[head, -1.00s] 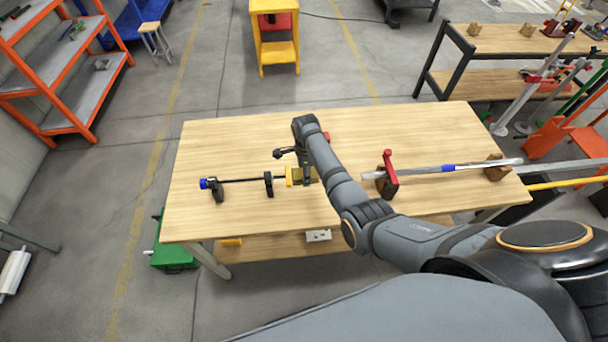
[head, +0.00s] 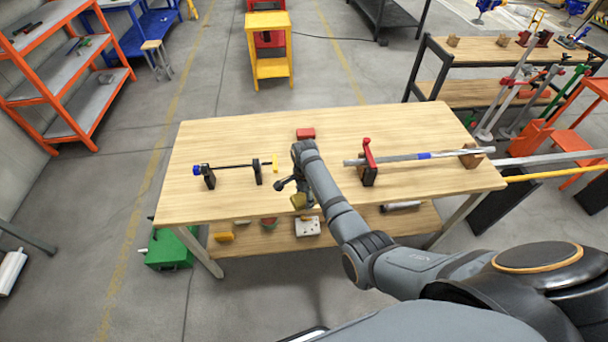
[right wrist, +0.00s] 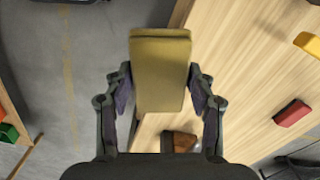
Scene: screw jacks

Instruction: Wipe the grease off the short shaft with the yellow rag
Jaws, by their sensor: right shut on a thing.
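The shorter shaft (head: 232,166) is a thin dark rod with a blue end, lying level on black supports on the left of the table in the head view. I cannot make out grease on the shaft. My left gripper is not in view.
A longer silvery shaft (head: 400,158) with a blue band lies on the right, by a red clamp (head: 368,154) and a wooden block (head: 471,159). A red block (head: 305,133) lies behind my gripper. The table's back left (head: 225,136) is clear. Several items sit on the lower shelf.

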